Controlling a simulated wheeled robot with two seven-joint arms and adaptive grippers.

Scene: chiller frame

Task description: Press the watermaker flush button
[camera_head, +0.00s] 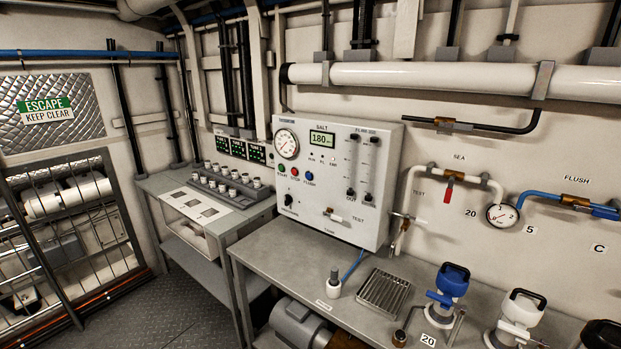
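The watermaker panel (345,215) is a white box standing on the grey bench against the wall. The blue flush button (309,177) is on its front, labelled FLUSH, right of a red button (295,172) and a green button (281,168). A round gauge (286,144) and a display (322,139) reading 180 sit above the buttons. Nothing covers the blue button. Whether it is pressed in cannot be told. Neither of my grippers shows in the head view.
A black knob (289,200) and a test valve (335,215) sit lower on the panel. A drip tray (384,293) and blue-topped housing (449,286) stand on the bench (285,258). Pipes cross the wall. Metal floor (180,308) is open at lower left.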

